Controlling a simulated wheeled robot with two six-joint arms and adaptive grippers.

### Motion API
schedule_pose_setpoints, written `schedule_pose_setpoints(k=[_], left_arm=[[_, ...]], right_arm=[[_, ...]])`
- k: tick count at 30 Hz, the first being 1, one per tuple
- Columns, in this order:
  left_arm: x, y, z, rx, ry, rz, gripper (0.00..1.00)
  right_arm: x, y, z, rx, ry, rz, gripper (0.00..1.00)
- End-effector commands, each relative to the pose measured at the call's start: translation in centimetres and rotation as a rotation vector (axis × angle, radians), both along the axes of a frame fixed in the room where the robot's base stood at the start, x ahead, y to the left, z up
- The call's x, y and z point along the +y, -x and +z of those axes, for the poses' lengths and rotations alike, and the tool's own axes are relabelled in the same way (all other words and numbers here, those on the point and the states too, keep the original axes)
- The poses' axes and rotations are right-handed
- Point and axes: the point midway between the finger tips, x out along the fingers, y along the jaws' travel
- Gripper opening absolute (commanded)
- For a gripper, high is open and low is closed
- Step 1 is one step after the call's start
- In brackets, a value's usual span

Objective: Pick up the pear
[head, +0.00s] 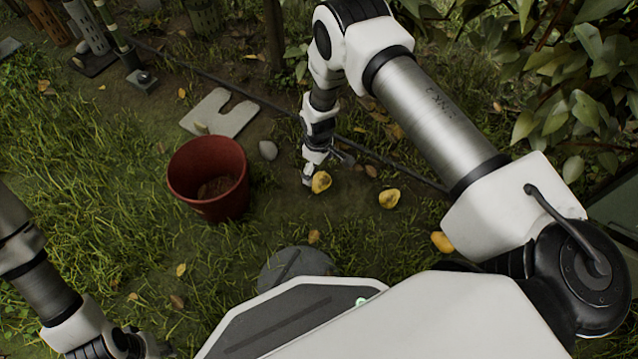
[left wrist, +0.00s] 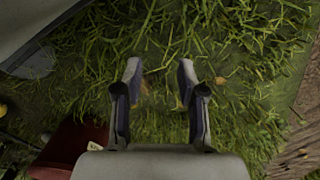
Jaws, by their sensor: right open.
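A yellow pear (head: 321,182) lies on the ground in the middle of the head view. My right gripper (head: 326,170) points down right at this pear, with its fingers apart. The pear shows at the fingertips, but I cannot tell whether it is fully between them. A second yellow pear (head: 389,198) lies to the right, apart from the gripper. A third yellow fruit (head: 441,241) is further right, partly hidden by my right arm. My left gripper (left wrist: 160,75) is open and empty over grass in the left wrist view.
A red bucket (head: 208,178) stands left of the right gripper, with brownish matter inside. It also shows in the left wrist view (left wrist: 68,146). A pale notched slab (head: 220,112) and a stone (head: 268,150) lie behind it. A thin dark pipe crosses the ground. Leafy bushes fill the upper right.

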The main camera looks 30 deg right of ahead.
Motion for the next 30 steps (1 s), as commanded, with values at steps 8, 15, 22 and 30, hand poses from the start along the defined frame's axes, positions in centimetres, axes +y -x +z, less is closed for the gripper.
schedule_pose_setpoints(k=[8, 15, 22, 30], left_arm=[[0.0, -0.1, -2.6, -0.004, 0.0, 0.003, 0.4], [0.1, -1.1, -6.5, -0.031, -0.006, -0.01, 0.4], [0.1, -1.6, -7.0, -0.045, -0.007, -0.017, 0.4], [0.1, -1.6, -6.9, -0.044, -0.007, -0.017, 0.4]], right_arm=[[-0.1, 0.1, -3.7, 0.0, 0.0, -0.001, 1.0], [-0.7, 0.0, -7.6, 0.0, 0.0, -0.001, 1.0], [-0.6, 0.0, -8.4, -0.001, 0.0, -0.001, 1.0], [-0.6, 0.0, -8.4, 0.0, 0.0, -0.001, 0.36]])
